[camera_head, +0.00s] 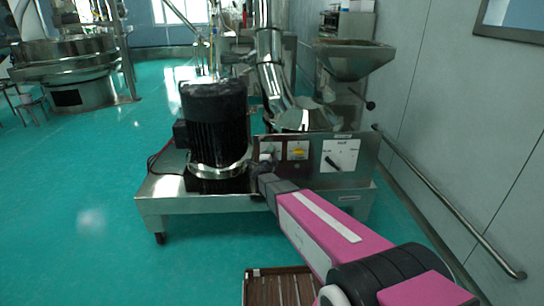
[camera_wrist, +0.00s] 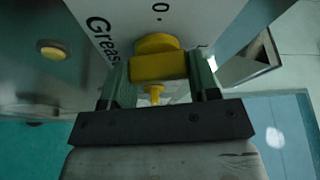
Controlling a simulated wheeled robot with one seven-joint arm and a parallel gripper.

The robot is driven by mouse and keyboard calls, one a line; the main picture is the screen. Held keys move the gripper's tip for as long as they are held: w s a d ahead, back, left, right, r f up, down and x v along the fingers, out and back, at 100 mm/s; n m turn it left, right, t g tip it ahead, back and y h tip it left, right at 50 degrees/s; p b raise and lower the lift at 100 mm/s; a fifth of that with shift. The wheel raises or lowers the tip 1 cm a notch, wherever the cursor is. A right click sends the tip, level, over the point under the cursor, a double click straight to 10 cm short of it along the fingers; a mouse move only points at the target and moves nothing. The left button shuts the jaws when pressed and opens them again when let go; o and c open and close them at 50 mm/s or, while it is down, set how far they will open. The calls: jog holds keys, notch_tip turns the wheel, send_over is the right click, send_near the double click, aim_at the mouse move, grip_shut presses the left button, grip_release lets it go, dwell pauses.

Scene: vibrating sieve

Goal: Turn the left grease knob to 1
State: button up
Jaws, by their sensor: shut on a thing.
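The left grease knob (camera_wrist: 158,66) is yellow and sits on a white plate (camera_wrist: 112,18) lettered "Grease", with a "0" and a dot above the knob in the wrist view. My gripper (camera_wrist: 160,80) is shut on the knob, one green finger on each side. The knob's bar lies across the picture between the fingers; I cannot tell its exact setting. In the head view my gripper (camera_head: 262,172) is at the left part of the steel control panel (camera_head: 314,181) and hides that knob. A second yellow knob (camera_head: 298,152) shows just to the right.
A black motor (camera_head: 214,125) stands close to the left of my gripper. A black rotary switch (camera_head: 332,163) is on the panel's right. A steel hopper (camera_head: 353,60) stands behind, and a handrail (camera_head: 450,205) runs along the right wall.

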jog(key=shift+f+m+g, duration=0.1)
jog(key=shift+m+g, duration=0.3)
jog(key=shift+m, duration=0.8)
jog(key=o, duration=0.9)
jog(key=shift+s, duration=0.1)
jog(key=v, duration=1)
jog(key=shift+s+a, duration=0.1)
jog(key=shift+s, duration=0.25)
